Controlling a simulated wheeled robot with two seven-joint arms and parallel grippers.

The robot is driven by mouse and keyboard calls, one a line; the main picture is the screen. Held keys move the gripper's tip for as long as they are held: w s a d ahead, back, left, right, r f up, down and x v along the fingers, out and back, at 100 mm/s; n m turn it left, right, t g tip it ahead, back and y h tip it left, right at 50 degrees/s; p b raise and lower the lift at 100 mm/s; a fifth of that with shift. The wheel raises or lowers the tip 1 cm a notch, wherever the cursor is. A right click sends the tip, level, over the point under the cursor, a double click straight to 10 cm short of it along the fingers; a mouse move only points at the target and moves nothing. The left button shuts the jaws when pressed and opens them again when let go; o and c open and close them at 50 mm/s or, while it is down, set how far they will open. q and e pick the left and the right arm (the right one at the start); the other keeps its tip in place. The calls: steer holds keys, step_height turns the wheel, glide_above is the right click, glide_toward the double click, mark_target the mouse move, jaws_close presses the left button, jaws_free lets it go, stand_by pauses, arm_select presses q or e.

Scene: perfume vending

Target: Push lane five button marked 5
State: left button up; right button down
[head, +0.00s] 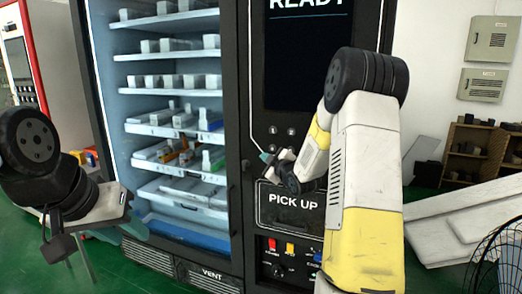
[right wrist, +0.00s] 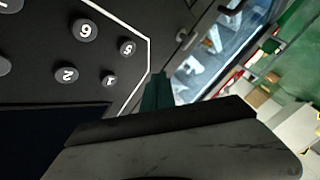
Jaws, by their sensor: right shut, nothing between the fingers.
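The button marked 5 (right wrist: 127,47) is a round dark button with a white digit on the black keypad panel, in the right wrist view. The button marked 1 (right wrist: 109,80) is beside it, with 6 (right wrist: 86,30) and 2 (right wrist: 67,74) further left. In the head view the right gripper (head: 264,157) is at the keypad's lower left. My left gripper (head: 124,200) is at the left, its fingers unclear.
The vending machine's glass front (head: 175,75) shows shelves of boxes. The READY screen (head: 308,60) is above the keypad and the PICK UP flap (head: 290,208) below. A black fan guard (head: 500,255) and white boards (head: 460,220) stand at right.

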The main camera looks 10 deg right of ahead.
mark_target(272, 151)
steer(key=shift+w+d, duration=0.55)
steer(key=shift+w, duration=0.3)
steer(key=shift+w+d, duration=0.6)
steer(key=shift+w, duration=0.2)
steer(key=shift+w+d, duration=0.55)
steer(key=shift+w, duration=0.3)
steer(key=shift+w, duration=0.1)
steer(key=shift+w+d, duration=0.25)
steer(key=shift+w+d, duration=0.2)
steer(key=shift+w, duration=0.1)
stand_by(0.8)
steer(key=shift+s+a, duration=0.45)
steer(key=shift+s, duration=0.25)
steer(key=s+a, duration=0.1)
steer(key=s, duration=0.1)
steer(key=s+a, duration=0.1)
steer(key=s, duration=0.1)
steer(key=shift+a, duration=0.4)
